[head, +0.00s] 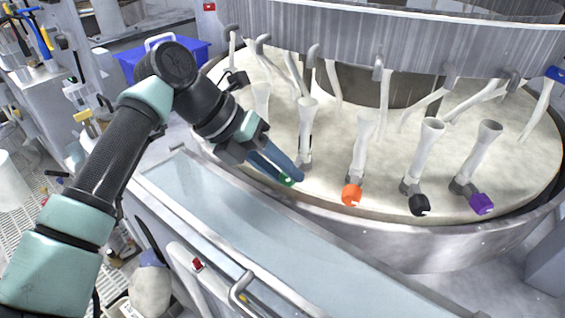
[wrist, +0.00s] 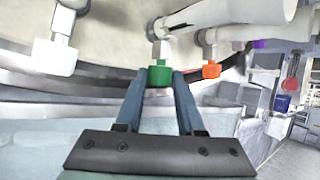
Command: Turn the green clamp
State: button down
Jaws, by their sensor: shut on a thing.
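The green clamp (wrist: 159,76) sits at the foot of a white tube, between the blue fingers of my gripper (wrist: 160,84) in the wrist view. In the head view only a small part of the green clamp (head: 287,180) shows at the fingertips; the rest is hidden by the fingers. My gripper (head: 291,178) reaches in from the left at the near rim of the round platen (head: 330,185) and is shut on the green clamp.
To the right along the platen rim are an orange clamp (head: 351,194), a black clamp (head: 417,204) and a purple clamp (head: 482,203). A white clamp (wrist: 54,58) is left of the green one in the wrist view. A metal rail (head: 240,290) runs in front.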

jog(key=shift+h, duration=0.3)
jog(key=c, duration=0.5)
grip_release()
jog(key=shift+a, duration=0.1)
jog(key=shift+f, duration=0.15)
